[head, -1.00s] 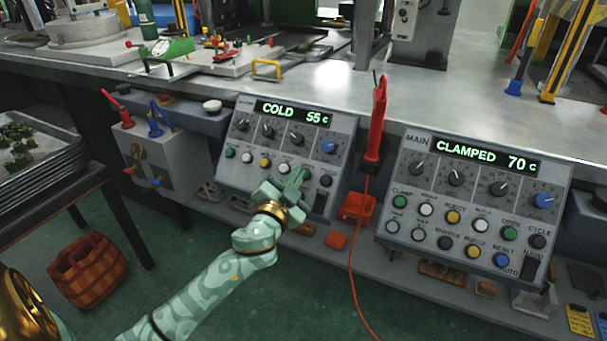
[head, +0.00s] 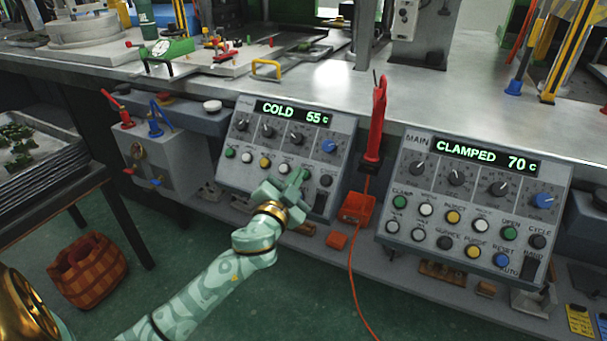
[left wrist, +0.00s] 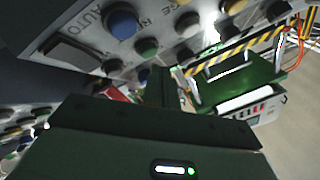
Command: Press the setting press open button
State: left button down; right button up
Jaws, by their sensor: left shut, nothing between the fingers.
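The left control panel (head: 243,178) shows "COLD 55 c" in green on its display. My left gripper (head: 303,174) is shut and empty in front of its lower right button area. Its fingers and hand cover part of the button rows there, so the open button is hidden in the head view. I cannot tell whether the fingertips touch a button. My right gripper is not in view.
The main panel (head: 395,241), reading "CLAMPED 70 c", stands to the right. A red handheld tool (head: 376,125) with a red cord hangs between the panels. The metal bench top (head: 340,85) is above. A woven basket (head: 88,268) stands on the floor at left.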

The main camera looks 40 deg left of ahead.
pick_arm(q)
jog(key=shift+f, duration=0.1)
jog(key=shift+w+a+f, duration=0.1)
jog(key=shift+w+f, duration=0.05)
jog(key=shift+w, duration=0.15)
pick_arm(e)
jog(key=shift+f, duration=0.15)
